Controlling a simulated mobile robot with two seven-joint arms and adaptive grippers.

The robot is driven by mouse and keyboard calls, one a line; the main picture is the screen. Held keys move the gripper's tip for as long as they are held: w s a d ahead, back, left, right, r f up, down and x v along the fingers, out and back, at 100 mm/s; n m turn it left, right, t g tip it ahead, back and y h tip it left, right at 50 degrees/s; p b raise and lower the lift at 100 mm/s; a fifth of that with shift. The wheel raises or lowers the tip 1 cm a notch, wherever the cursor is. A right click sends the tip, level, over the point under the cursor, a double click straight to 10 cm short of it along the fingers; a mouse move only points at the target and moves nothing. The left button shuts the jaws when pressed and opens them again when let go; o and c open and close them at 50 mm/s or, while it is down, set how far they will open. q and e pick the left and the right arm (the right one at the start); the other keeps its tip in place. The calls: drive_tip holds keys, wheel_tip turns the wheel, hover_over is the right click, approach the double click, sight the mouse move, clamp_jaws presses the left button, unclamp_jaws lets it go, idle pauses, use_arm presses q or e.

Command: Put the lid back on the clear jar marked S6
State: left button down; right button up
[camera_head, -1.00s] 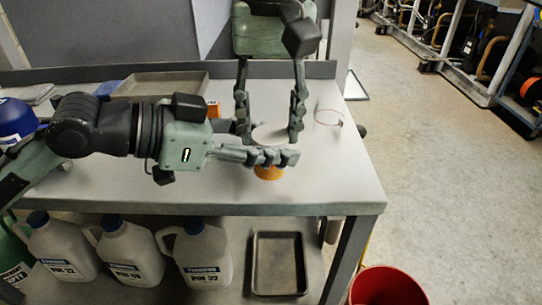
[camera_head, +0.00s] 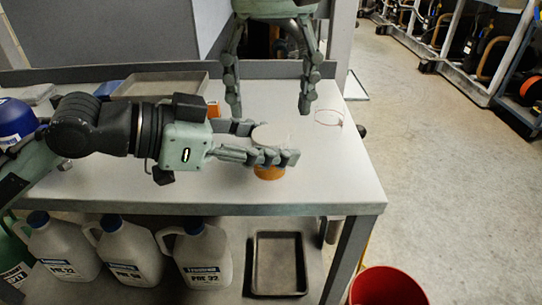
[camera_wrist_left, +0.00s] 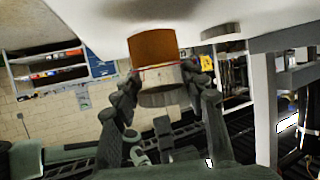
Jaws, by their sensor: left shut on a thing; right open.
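The jar (camera_head: 268,173), with orange contents in its lower part, stands on the bench near the front right; no S6 mark is readable. My left gripper (camera_head: 271,143) is shut around the jar's upper part from the left. A pale round lid (camera_head: 271,133) lies over the jar's top; whether it is fully seated I cannot tell. In the left wrist view the jar (camera_wrist_left: 153,48) appears upside down between the fingers, with the lid (camera_wrist_left: 164,98) below them. My right gripper (camera_head: 270,108) is open and empty above the lid, apart from it.
A metal tray (camera_head: 160,84) lies at the back of the bench (camera_head: 330,185). White jugs (camera_head: 205,255) and another tray (camera_head: 278,292) are below.

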sight(272, 135)
use_arm(q)
drive_tip(key=shift+f, duration=0.1)
use_arm(e)
drive_tip(key=shift+r, duration=0.2)
drive_tip(key=o, duration=0.6)
wheel_tip(272, 135, up, 12)
drive_tip(key=shift+s+d, duration=0.1)
idle(0.3)
